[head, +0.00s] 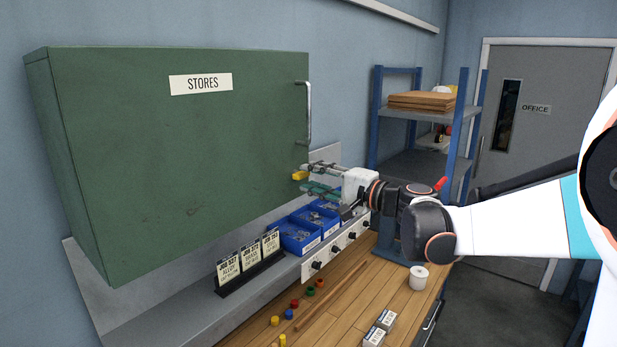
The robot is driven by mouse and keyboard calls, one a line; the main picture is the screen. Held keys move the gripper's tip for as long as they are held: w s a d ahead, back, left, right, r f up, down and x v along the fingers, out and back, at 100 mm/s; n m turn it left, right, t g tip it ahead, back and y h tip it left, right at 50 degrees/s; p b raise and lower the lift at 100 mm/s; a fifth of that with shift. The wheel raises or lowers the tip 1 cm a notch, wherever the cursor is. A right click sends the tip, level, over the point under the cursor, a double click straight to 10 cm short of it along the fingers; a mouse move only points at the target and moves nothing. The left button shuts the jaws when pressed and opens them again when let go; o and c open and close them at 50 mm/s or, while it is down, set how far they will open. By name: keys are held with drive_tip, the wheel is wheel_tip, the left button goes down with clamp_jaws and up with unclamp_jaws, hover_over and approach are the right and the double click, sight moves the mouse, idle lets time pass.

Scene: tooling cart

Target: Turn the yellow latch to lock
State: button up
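The yellow latch (300,175) is a small block at the lower right edge of the green STORES cabinet (180,140). The cabinet door looks closed, with a metal handle (309,112) above the latch. My gripper (318,178) reaches in from the right, just beside the latch. Its two fingers are spread apart, one above and one below the latch's height, with nothing visible between them. Whether a finger touches the latch is too small to tell.
Below the cabinet are blue bins (297,237), a rack of job cards (248,262) and a wooden bench top (340,300) with small coloured parts and a white roll (418,277). A blue-posted shelf (412,112) stands behind my arm. An office door (545,120) is at the back right.

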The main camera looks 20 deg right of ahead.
drive_tip(key=v, duration=0.9)
drive_tip(key=shift+s+d, duration=0.2)
drive_tip(key=shift+s, duration=0.15)
